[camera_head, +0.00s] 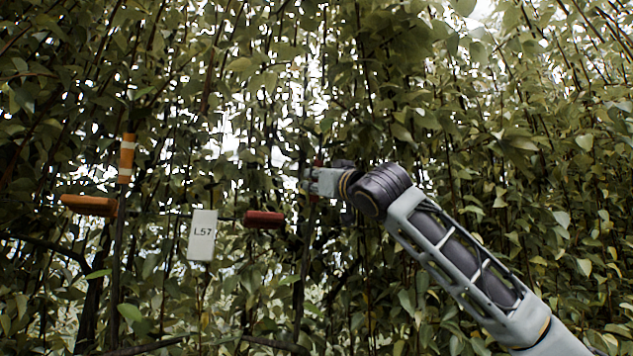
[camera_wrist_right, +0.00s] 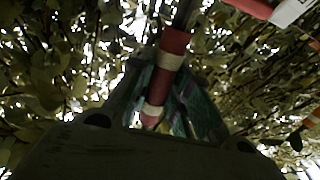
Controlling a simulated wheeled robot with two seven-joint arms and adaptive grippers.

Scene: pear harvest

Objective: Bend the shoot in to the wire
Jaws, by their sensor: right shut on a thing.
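A dark shoot with a red sleeve and pale bands (camera_wrist_right: 170,62) runs between the fingers of my right gripper (camera_wrist_right: 160,108) in the right wrist view. In the head view my right gripper (camera_head: 319,181) is shut on this shoot, and little of the red sleeve shows around the fingers. The shoot stands nearly upright. A red clip (camera_head: 264,219) hangs to the left of the gripper and lower, apart from the shoot; a red part (camera_wrist_right: 252,7) also shows in the wrist view. I cannot make out the wire among the leaves. My left gripper is not in view.
A white tag reading L57 (camera_head: 202,235) hangs left of the red clip. Further left are a shoot with an orange and white sleeve (camera_head: 127,158) and an orange clip (camera_head: 89,205). Dense leaves and thin stems fill the surroundings.

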